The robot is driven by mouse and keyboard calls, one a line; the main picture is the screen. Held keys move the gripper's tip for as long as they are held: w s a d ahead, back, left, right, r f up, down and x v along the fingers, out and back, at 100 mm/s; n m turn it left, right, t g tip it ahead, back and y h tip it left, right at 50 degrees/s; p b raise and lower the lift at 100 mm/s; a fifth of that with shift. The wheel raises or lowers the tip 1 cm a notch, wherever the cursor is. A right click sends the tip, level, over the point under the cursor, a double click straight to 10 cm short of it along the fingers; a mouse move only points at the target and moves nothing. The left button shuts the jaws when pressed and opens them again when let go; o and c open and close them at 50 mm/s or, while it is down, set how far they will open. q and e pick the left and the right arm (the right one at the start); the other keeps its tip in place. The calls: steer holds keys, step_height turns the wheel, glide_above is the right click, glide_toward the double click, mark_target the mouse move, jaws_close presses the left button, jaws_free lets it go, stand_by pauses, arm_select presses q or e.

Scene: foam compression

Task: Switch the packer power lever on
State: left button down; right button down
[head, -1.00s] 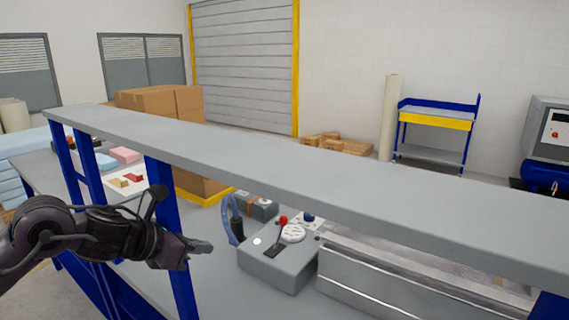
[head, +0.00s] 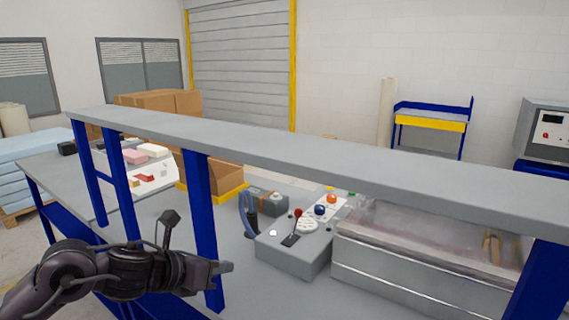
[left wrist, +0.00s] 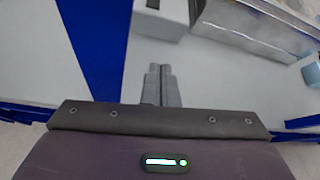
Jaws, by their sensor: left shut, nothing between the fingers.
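The packer's grey control box (head: 292,256) stands on the bench beneath the shelf. Its power lever (head: 293,236) has a dark arm with a red knob, on the box's sloped top beside a round white dial (head: 307,226). My left gripper (head: 228,267) is shut and empty, left of the control box and apart from it, close to a blue shelf post. In the left wrist view the shut fingers (left wrist: 161,84) point toward the box (left wrist: 160,20), whose lever shows only as a dark piece at the top edge. My right gripper is not in view.
A grey shelf (head: 300,157) on blue posts (head: 203,220) runs above the bench. The packer's long metal chamber (head: 420,280) is right of the box. A blue-handled tool (head: 248,213) stands just left of it. Cardboard boxes (head: 213,175) are behind.

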arm_select(q)
steer(key=s+d+f+n+t+y, duration=0.1)
steer(key=s+d+f+n, duration=0.2)
steer(key=n, duration=0.5)
steer(key=s+d+f+n+t+y, duration=0.1)
steer(key=s+d+f+n, duration=0.15)
steer(key=f+n, duration=0.45)
steer(key=s+a+f+n+g+y, duration=0.2)
steer(key=s+a+f+n+g, duration=0.15)
steer(key=s+n, duration=0.4)
steer(key=s+a+f+n+g+y, duration=0.2)
steer(key=s+a+f+n, duration=0.25)
steer(key=s+n, duration=0.35)
steer(key=s+a+f+n+g+y, duration=0.2)
steer(key=s+a+f+n, duration=0.3)
steer(key=n, duration=0.4)
step_height(320, 180, down, 26)
steer(key=g, duration=0.1)
steer(key=s+a+f+g, duration=0.1)
steer(key=s+a+f, duration=0.2)
steer(key=s+f, duration=1.7)
steer(key=shift+s+f+m+g, duration=0.35)
steer(key=shift+s, duration=0.4)
